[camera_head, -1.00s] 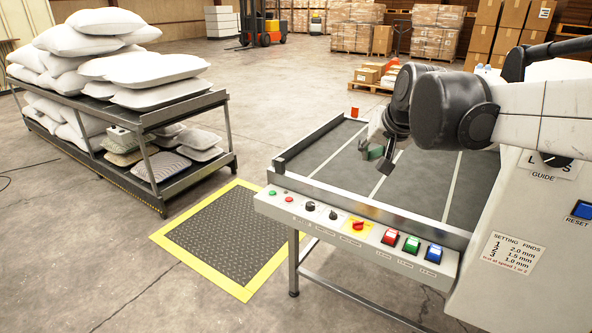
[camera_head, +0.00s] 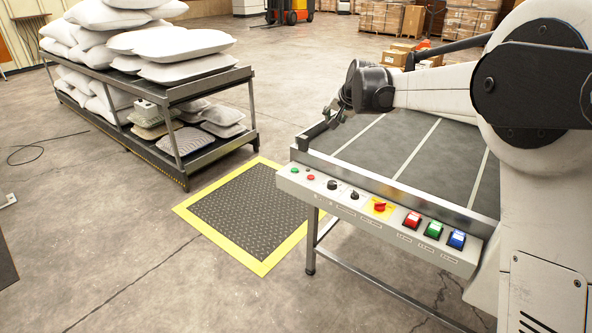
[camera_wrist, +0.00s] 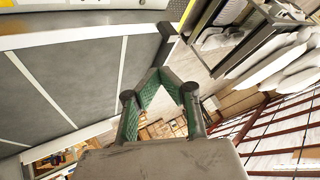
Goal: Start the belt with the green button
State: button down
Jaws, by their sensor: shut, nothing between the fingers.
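The control panel (camera_head: 375,218) runs along the front edge of the belt table. It carries a square green button (camera_head: 433,230) between a red button (camera_head: 412,220) and a blue button (camera_head: 456,239). A small round green button (camera_head: 294,170) sits at its left end, beside a small red one (camera_head: 310,177). My gripper (camera_head: 334,114) is small in the head view, above the left part of the belt (camera_head: 400,140), apart from the panel. In the wrist view its green-padded fingers (camera_wrist: 164,74) come together with nothing held.
A black rotary knob (camera_head: 332,184) and a red switch on yellow (camera_head: 380,206) stand between the buttons. A rack of white pillows (camera_head: 165,95) is at the left. A yellow-edged floor mat (camera_head: 270,262) lies before the table.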

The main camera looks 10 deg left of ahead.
jog(key=w+a+f, duration=0.6)
jog(key=a+f, duration=0.1)
jog(key=y, duration=0.2)
send_over(295, 170)
notch_tip(295, 170, down, 8)
jog(key=shift+w+b, duration=0.15)
jog(key=shift+b, duration=0.3)
jog(key=shift+f, duration=0.15)
jog(key=shift+f+b, duration=1.95)
jog(key=shift+f, duration=2.35)
jog(key=shift+f+b, duration=0.3)
jog(key=shift+f, duration=0.1)
